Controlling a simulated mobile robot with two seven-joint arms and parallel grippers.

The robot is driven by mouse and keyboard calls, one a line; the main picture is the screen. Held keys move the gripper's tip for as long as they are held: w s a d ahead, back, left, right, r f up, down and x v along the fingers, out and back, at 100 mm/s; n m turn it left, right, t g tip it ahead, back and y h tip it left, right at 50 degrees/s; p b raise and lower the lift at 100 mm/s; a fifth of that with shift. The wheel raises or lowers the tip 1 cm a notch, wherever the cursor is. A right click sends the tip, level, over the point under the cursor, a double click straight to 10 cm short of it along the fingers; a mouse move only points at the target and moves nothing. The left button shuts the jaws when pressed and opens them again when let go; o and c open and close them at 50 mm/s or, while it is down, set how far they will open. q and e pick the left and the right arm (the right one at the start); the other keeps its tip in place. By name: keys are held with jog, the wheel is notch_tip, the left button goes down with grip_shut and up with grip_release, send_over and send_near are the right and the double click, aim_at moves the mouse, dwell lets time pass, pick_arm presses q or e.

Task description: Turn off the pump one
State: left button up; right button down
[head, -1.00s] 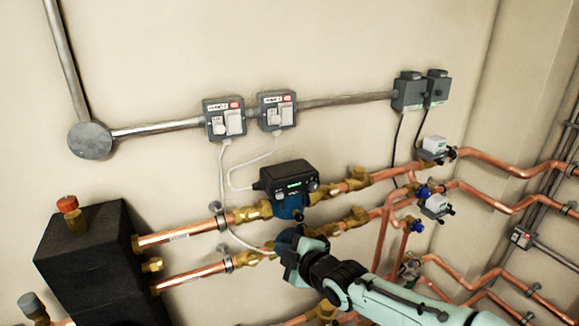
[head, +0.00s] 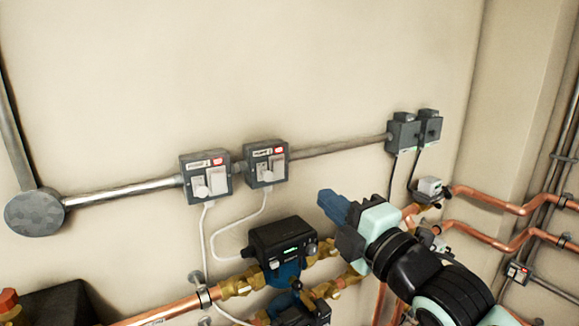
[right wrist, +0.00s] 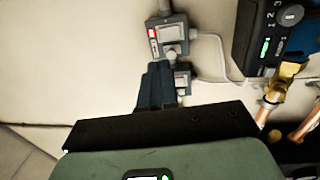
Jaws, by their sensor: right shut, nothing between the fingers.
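Two grey switch boxes with white plugs, rocker switches and red marks are on the wall in the head view: a left one (head: 206,177) and a right one (head: 265,163). Their labels are too small to read for certain. A black-topped pump (head: 282,240) with a lit green display sits below them, with a second pump (head: 303,308) lower down. My right gripper (head: 328,202) is shut and empty, right of the right box and above the pumps. In the right wrist view its fingers (right wrist: 156,85) point up toward the boxes, partly covering one. My left gripper is not in view.
A conduit (head: 130,192) runs along the wall from a round junction box (head: 35,211) to two dark boxes (head: 415,130) at the right. White cables (head: 228,247) hang below the switches. Copper pipes (head: 500,207) lie below and right. The wall above is clear.

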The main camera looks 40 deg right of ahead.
aim_at(281, 160)
jog(key=w+p, duration=0.1)
jog(key=w, duration=0.3)
jog(key=w+d+r+p, duration=0.1)
jog(key=w, duration=0.3)
jog(key=w+p, duration=0.2)
jog(key=w, duration=0.2)
jog(key=shift+w+d+r, duration=0.2)
jog(key=shift+r, duration=0.15)
jog(key=shift+w, duration=0.4)
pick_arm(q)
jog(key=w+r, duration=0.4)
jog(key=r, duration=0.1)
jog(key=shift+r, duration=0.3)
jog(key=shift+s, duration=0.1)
pick_arm(e)
jog(key=shift+s, duration=0.1)
jog(key=shift+w, duration=0.25)
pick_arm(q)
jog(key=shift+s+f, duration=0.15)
pick_arm(e)
jog(key=shift+s, duration=0.1)
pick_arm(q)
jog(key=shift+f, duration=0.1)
